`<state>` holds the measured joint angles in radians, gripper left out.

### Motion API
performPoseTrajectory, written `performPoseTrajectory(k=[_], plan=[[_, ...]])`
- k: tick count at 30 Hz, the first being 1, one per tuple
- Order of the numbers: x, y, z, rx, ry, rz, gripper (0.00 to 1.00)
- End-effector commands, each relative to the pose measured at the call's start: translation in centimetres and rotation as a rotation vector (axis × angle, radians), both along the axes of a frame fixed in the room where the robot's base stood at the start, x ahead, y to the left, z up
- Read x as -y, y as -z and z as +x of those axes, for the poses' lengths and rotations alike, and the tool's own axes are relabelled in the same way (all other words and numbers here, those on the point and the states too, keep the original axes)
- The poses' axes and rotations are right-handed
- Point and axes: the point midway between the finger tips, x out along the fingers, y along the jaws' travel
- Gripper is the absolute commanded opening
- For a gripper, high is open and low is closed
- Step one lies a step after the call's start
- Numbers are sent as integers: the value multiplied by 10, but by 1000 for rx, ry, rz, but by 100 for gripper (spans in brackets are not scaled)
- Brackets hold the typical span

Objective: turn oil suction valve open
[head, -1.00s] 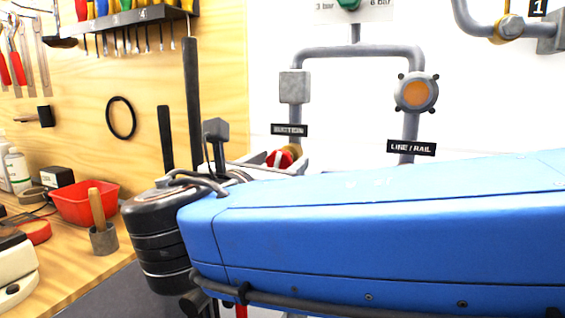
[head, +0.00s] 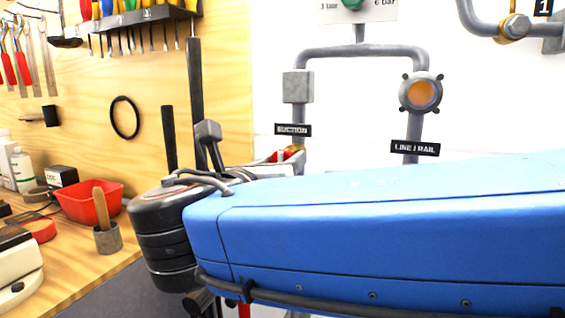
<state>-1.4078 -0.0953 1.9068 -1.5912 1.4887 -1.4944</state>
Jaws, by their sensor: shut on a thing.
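The suction pipe runs down the white wall, with a black SUCTION label (head: 293,130) on it. Just below the label, a small part of a red valve handle (head: 278,156) and some brass (head: 297,148) show above my blue arm. My gripper (head: 287,161) is at this handle, shut on it. Only thin grey edges of the gripper show; my arm hides its lower part and most of the handle. How far the valve is turned cannot be told.
Right of it, a second pipe carries a LINE / RAIL label (head: 414,148) and a round orange-faced fitting (head: 422,94). At left, a wooden bench holds a red bin (head: 90,203) and a cup with a wooden handle (head: 107,238). A tool rack (head: 140,18) hangs above.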

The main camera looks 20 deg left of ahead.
Motion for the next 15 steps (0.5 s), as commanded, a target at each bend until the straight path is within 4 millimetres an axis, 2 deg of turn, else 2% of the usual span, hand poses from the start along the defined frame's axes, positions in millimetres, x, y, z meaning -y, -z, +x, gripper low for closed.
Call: performPoseTrajectory(k=[12,13,15], plan=[[0,0,0,-5,0,-49,14],[0,0,0,-5,0,-48,39],[0,0,0,-4,0,-48,55]])
